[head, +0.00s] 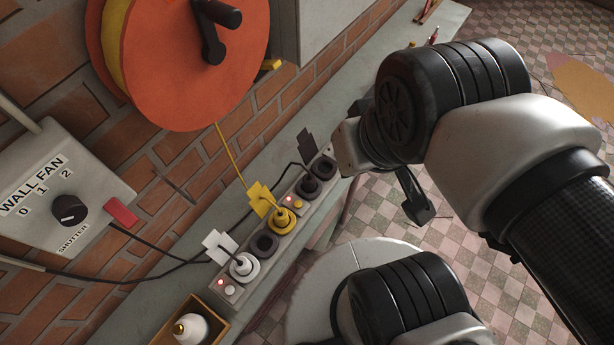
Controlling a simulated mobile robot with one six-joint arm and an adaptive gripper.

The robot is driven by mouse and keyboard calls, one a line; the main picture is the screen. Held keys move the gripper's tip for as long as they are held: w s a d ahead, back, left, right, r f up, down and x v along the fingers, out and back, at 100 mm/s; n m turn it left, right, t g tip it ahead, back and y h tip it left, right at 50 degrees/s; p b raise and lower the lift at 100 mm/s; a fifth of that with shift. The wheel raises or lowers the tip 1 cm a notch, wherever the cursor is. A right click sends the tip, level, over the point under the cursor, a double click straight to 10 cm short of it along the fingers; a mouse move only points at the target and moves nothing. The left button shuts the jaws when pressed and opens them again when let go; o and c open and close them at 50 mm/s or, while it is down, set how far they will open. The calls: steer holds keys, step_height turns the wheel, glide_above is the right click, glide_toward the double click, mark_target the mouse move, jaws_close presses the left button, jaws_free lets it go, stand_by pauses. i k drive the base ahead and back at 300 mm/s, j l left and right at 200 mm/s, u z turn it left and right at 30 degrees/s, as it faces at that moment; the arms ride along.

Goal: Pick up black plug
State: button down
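The black plug (323,168) sits in the far end of a power strip (258,278) on a grey ledge. A black tag (307,146) and a dark cable are by it, to its upper left. My gripper (390,157) is to the right of the plug, apart from it. One dark finger shows below my wrist and a dark piece shows above it, so the fingers look spread. Much of the gripper is hidden behind my wrist, and I see nothing held.
A yellow plug (281,220) with a yellow tag and a white plug (243,266) with a white tag share the strip. An orange reel (180,65) and a wall fan switch box (62,190) are on the brick wall. A wooden box (210,314) stands at the near end.

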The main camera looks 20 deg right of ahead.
mark_target(309, 183)
steer(key=i+l+u, duration=0.15)
steer(key=l+u, duration=0.75)
steer(key=l, duration=0.25)
steer(key=l+u, duration=0.45)
steer(key=l, duration=0.15)
